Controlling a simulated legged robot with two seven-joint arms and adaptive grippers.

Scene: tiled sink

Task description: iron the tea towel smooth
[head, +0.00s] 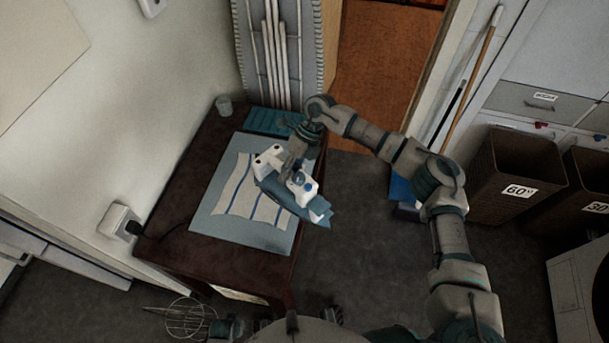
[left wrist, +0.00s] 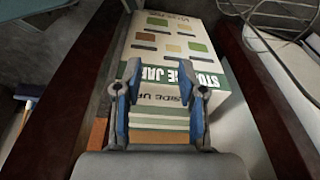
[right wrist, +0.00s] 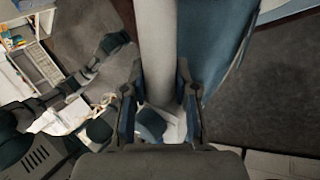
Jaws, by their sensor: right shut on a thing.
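The tea towel (head: 236,195), white with blue stripes, lies spread on a pale blue mat (head: 268,236) on the dark table. Its right part is hidden by the iron. My right gripper (head: 294,160) is shut on the handle of the white and blue iron (head: 305,186), over the towel's right side. I cannot tell whether the iron touches the cloth. In the right wrist view the light grey handle (right wrist: 156,45) passes between the fingers. My left gripper (left wrist: 162,88) is open and empty, above a printed storage-jar box (left wrist: 165,45).
A teal item (head: 272,121) and a small cup (head: 224,105) stand at the table's back. A white plug-like device (head: 120,222) with a dark cord is at the left wall. A wire object (head: 187,319) shows below the table. Brown bins (head: 518,165) stand at right.

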